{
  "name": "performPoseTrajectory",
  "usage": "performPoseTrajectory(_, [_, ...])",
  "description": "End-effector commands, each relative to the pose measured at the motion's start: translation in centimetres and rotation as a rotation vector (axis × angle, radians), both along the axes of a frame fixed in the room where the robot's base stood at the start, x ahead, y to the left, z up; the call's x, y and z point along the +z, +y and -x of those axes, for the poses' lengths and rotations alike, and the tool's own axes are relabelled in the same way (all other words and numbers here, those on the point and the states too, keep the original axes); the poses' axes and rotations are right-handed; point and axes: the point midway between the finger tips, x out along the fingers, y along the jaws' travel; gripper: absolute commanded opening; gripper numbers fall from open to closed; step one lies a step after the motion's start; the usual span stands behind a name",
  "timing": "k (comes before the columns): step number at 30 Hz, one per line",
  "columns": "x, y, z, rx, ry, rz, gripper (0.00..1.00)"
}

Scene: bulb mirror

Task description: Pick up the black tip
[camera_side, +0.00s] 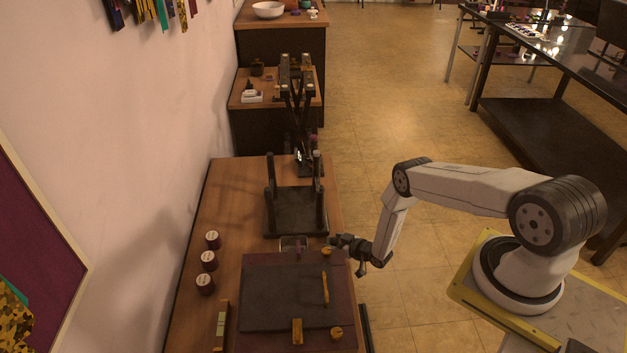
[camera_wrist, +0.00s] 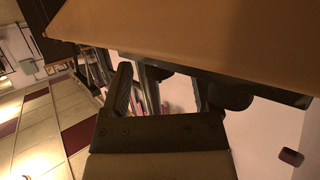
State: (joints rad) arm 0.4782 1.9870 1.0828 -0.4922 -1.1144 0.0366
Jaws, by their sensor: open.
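My gripper (camera_side: 340,241) is at the right edge of the wooden table (camera_side: 235,185), in the gap between a black stand and a dark work mat (camera_side: 265,275). It is open, and I see nothing held in it. In the wrist view, the open jaws of my gripper (camera_wrist: 175,84) point toward the table edge, with dark parts and a pale surface beyond. I cannot make out the black tip for certain in either view.
The black stand (camera_side: 297,222) has upright posts close to my gripper. A small clear-looking tray (camera_side: 292,243) sits in front of it. Several yellow pieces, including a stick (camera_side: 325,288), lie on the mat. Three dark red jars (camera_side: 208,261) stand left.

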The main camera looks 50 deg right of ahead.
Motion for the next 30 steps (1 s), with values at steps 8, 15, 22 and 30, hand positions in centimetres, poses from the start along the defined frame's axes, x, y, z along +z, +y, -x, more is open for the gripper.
performPoseTrajectory(8, [0.01, 0.00, 0.02, 0.000, 0.000, 0.000, 0.66])
performPoseTrajectory(15, [0.01, 0.01, 0.02, 0.000, 0.000, 0.000, 0.00])
performPoseTrajectory(22, [0.02, 0.00, 0.01, 0.000, 0.000, 0.001, 0.00])
performPoseTrajectory(30, [0.09, 0.00, 0.01, 0.000, 0.000, 0.001, 0.00])
